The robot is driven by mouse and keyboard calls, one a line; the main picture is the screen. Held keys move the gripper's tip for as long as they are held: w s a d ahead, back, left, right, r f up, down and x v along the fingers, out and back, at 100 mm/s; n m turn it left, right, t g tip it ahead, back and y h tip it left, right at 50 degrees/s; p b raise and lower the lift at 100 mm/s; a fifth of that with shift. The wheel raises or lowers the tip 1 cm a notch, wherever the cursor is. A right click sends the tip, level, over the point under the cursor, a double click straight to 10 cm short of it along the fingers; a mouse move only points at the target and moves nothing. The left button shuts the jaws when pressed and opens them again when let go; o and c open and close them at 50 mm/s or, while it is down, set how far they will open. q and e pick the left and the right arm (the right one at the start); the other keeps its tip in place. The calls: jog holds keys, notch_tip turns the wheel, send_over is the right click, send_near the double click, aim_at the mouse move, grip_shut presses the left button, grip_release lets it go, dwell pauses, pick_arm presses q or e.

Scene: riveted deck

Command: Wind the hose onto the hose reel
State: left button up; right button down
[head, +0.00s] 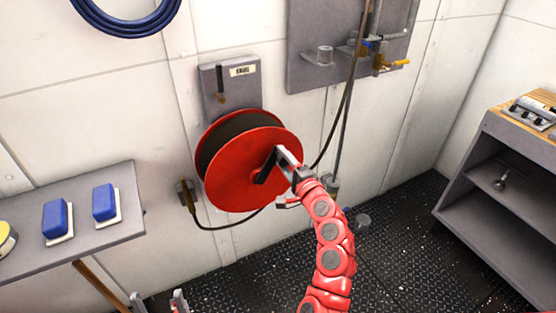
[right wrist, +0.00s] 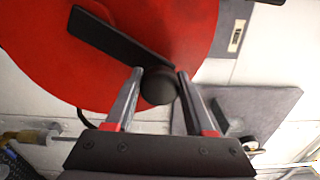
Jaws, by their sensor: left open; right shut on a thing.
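The red hose reel (head: 230,185) is mounted on the wall, with dark windings (head: 235,130) visible behind its front disc. A dark hose (head: 228,227) runs from below the reel to a nozzle (head: 187,197) at its left. My right gripper (head: 283,165) is at the reel's black crank (head: 267,167). In the right wrist view, its fingers (right wrist: 155,95) are shut on the round black crank knob (right wrist: 158,86); the crank arm (right wrist: 118,37) lies across the red disc. My left gripper (head: 160,303) is open and empty at the bottom edge, only its fingertips showing.
A grey shelf (head: 130,185) with two blue-topped brushes or sponges (head: 105,203) stands at left. A wall panel with taps (head: 350,45) is at upper right, a hose (head: 348,95) hanging from it. A cabinet (head: 500,190) stands right. Deck floor between is mostly clear.

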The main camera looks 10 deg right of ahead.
jog(key=shift+w+d+f+m, duration=0.1)
jog(key=shift+d+f+m, duration=0.05)
jog(key=shift+d+m, duration=0.25)
jog(key=shift+f, duration=0.1)
jog(key=shift+c, duration=1.4)
grip_release()
jog(key=v, duration=1.7)
jog(key=shift+s, duration=0.2)
